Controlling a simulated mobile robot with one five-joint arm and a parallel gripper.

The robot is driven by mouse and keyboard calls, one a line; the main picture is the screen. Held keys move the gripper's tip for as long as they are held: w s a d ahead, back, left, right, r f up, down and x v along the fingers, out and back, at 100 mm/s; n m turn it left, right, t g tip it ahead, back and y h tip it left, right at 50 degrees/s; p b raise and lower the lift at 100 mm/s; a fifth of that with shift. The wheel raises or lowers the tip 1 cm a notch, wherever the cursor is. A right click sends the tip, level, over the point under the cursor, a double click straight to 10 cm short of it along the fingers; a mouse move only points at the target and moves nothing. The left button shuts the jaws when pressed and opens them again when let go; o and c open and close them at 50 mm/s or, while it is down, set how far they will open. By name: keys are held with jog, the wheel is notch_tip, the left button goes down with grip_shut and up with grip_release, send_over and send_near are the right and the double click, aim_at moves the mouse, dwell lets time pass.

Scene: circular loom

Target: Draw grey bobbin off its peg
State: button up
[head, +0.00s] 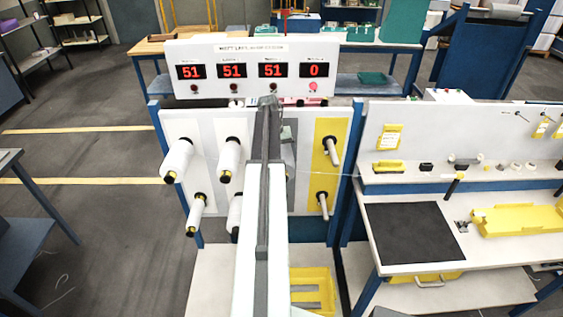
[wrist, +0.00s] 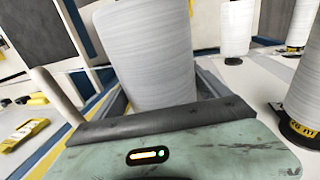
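A large pale grey bobbin (wrist: 145,50) fills the upper middle of the wrist view. My gripper (wrist: 155,118) shows as a green body with a dark bar across the bobbin's lower end. The bar hides that end, so I cannot tell whether the fingers are closed on it or whether they touch it. The bobbin's peg is hidden too.
Several white bobbins, one of them upper left (head: 177,158), sit on pegs left of my arm. Two bare pegs, the upper one (head: 332,150) included, stand on a yellow strip to the right. A counter box (head: 238,50) tops the panel. A workbench (head: 445,290) stands at right.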

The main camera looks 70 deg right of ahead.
jog(key=c, duration=0.6)
jog(key=shift+s+a, duration=0.1)
jog(key=shift+c, duration=0.2)
jog(key=shift+a, duration=0.1)
jog(key=shift+s+a, duration=0.15)
jog(key=shift+a, duration=0.2)
jog(key=shift+a, duration=0.1)
